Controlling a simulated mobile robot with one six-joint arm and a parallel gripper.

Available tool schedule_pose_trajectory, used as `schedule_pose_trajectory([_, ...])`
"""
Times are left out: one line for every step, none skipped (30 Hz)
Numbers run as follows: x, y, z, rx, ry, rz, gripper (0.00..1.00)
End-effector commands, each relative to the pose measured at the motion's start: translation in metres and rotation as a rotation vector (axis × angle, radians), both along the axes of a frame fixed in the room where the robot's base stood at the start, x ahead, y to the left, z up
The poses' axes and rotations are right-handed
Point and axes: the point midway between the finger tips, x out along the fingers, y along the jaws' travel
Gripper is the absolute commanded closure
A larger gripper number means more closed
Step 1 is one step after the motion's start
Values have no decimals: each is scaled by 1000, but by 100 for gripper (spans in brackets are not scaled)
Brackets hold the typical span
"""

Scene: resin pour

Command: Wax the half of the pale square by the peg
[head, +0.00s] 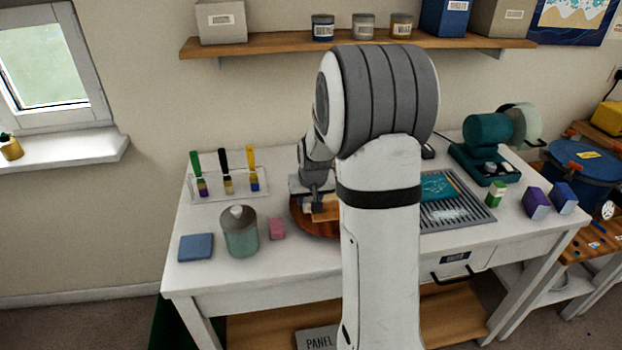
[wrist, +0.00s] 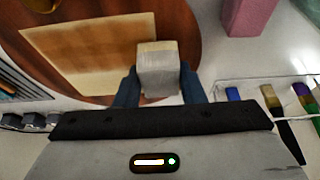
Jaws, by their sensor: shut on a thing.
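The pale square (wrist: 75,60) lies on a round reddish-brown wooden board (wrist: 185,20); the board also shows in the head view (head: 297,222), partly behind my arm. My gripper (wrist: 158,85) has its blue fingers shut on a small grey-cream block (wrist: 158,68). The block overlaps the square's right edge in the wrist view; I cannot tell if it touches the surface. A tan rounded thing (wrist: 42,5) at the top left edge of the wrist view may be the peg, but it is cut off. In the head view my arm hides much of the board.
A pink block (head: 277,229), a grey-green can (head: 240,232) and a blue pad (head: 196,247) stand left of the board. Several brushes (head: 226,172) sit in a clear rack behind. A ridged grey tray (head: 470,207) lies to the right.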

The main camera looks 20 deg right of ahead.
Motion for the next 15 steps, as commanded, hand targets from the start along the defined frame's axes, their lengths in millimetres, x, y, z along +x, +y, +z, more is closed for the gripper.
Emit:
schedule_pose_trajectory([0,-1,9,-1,-4,-1,82])
schedule_pose_trajectory([0,-1,12,-1,-3,-2,82])
schedule_pose_trajectory([0,-1,15,-1,-4,-2,82])
schedule_pose_trajectory([0,-2,18,-1,-4,-3,82])
schedule_pose_trajectory([0,-2,21,-1,-4,-3,82])
schedule_pose_trajectory([0,-2,24,-1,-4,-3,82])
schedule_pose_trajectory([0,-2,27,-1,-4,-3,82])
schedule_pose_trajectory([0,-2,30,0,-3,-4,82])
schedule_pose_trajectory([0,-2,33,-1,-3,-4,82])
schedule_pose_trajectory([0,-2,36,-1,-3,-4,82])
schedule_pose_trajectory([0,-3,39,-1,-3,-4,82])
schedule_pose_trajectory([0,-3,42,-1,-4,-4,82])
schedule_pose_trajectory([0,-3,45,-1,-4,-4,82])
schedule_pose_trajectory([0,-3,48,-1,-4,-4,82])
schedule_pose_trajectory([0,-3,52,-1,-4,-4,82])
